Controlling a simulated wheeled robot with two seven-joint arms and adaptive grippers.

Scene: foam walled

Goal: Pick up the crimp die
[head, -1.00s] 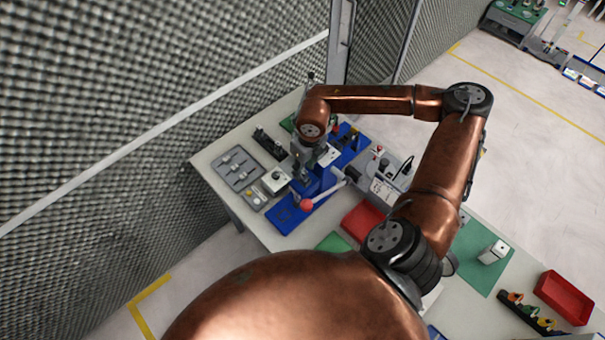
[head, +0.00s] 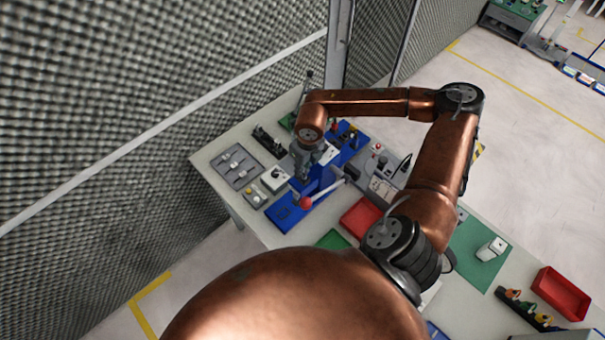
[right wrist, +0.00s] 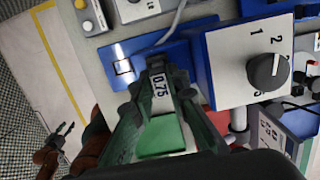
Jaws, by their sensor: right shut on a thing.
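The crimp die, a small dark piece with a white "0.75" label (right wrist: 159,85), sits between the fingertips of my right gripper (right wrist: 161,76) in the right wrist view. The fingers are shut on it. In the head view the right gripper (head: 301,172) points down beside the blue press (head: 320,181); the die cannot be made out there. In the right wrist view my left gripper (right wrist: 62,131) hangs away from the bench at the lower left, its fingers apart and empty.
The press's lever with a red ball (head: 306,202) stands close to the right gripper. A grey tray (head: 237,165), a white dial box (head: 275,180) and a red bin (head: 360,217) are nearby. In the right wrist view a large numbered dial (right wrist: 266,71) is close on the right.

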